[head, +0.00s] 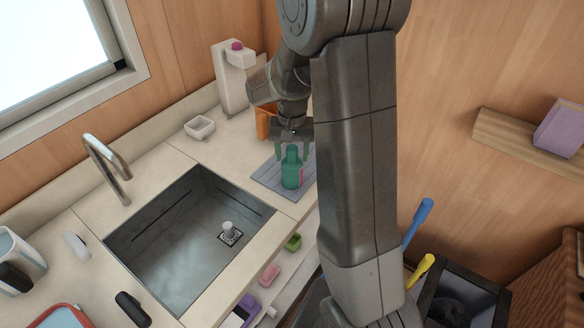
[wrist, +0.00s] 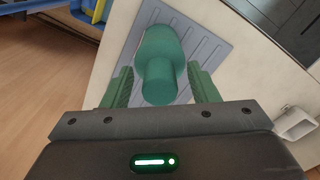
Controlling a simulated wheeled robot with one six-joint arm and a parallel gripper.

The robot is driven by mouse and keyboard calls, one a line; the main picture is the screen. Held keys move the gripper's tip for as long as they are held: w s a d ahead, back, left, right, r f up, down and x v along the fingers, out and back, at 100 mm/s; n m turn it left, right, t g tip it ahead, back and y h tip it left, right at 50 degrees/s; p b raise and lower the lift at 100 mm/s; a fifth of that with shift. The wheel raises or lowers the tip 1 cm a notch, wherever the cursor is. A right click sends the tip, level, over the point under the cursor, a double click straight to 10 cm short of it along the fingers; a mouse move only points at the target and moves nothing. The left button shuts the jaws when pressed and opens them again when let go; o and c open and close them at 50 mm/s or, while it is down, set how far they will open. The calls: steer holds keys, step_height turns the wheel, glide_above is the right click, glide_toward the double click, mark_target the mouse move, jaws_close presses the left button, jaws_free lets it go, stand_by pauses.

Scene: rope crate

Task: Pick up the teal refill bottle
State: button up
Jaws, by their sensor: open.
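The teal refill bottle (head: 291,170) stands upright on a grey ribbed mat (head: 268,180) on the counter, right of the sink. A small pinkish-red label patch shows on its right side. In the wrist view the bottle (wrist: 160,62) is seen from above, its neck towards me. My gripper (head: 293,147) is above the bottle. Its green fingers are open, one on each side of the bottle's neck in the wrist view (wrist: 160,88), with gaps visible between fingers and neck. My arm hides the mat's right part.
A sink (head: 190,240) with a faucet (head: 107,165) lies left of the mat. A white dispenser (head: 231,80), a small white dish (head: 200,127) and an orange object (head: 264,124) stand behind. A shelf (head: 520,140) with a purple box is on the right wall.

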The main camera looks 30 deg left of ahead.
steer(key=shift+f, duration=0.15)
jaws_close()
